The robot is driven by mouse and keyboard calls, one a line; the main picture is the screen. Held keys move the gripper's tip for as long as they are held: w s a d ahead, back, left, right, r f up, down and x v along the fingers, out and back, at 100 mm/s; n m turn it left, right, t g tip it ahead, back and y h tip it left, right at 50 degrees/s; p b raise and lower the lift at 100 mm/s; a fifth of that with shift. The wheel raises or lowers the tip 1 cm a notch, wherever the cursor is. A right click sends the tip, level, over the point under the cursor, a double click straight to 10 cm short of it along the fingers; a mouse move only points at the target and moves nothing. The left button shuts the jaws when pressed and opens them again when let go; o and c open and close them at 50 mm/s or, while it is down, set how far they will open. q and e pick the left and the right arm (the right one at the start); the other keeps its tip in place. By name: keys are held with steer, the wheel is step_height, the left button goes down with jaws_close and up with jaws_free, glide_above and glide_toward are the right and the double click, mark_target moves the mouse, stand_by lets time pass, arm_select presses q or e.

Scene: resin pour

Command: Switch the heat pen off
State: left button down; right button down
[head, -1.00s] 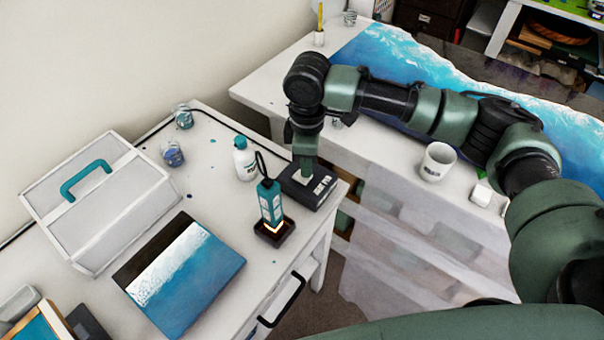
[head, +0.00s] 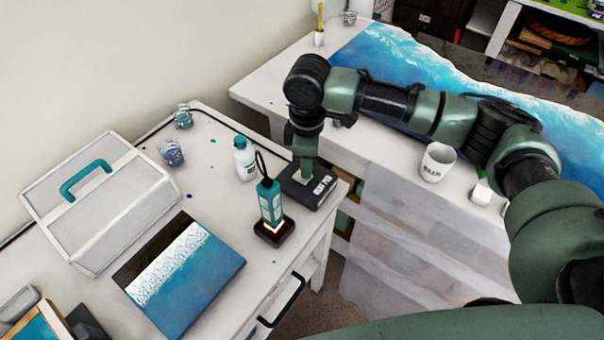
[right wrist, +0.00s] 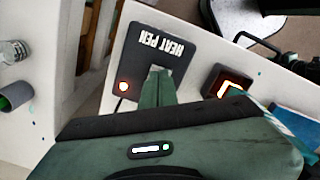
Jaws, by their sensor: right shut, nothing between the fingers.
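The heat pen (head: 270,203) is teal and stands upright in a small dark holder (head: 274,234); its lower end glows orange. In the right wrist view its glow (right wrist: 230,88) shows at the holder. Beside it is a dark switch box (head: 318,193) with white "HEAT PEN" lettering, which also shows in the right wrist view (right wrist: 137,62). My left gripper is out of view.
A white bottle (head: 244,160) and two small cups stand behind the pen. A grey case (head: 100,195) with a teal handle and a blue wave panel (head: 190,280) lie left. A white mug (head: 437,163) is on the other table, beneath my right arm.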

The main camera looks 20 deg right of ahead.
steer(key=shift+s+f, duration=0.1)
steer(key=shift+f, duration=0.7)
steer(key=shift+r+p, duration=0.9)
steer(key=shift+p, duration=0.15)
step_height(320, 180, up, 5)
steer(key=p, duration=0.6)
steer(key=shift+r, duration=0.2)
steer(key=shift+f, duration=0.1)
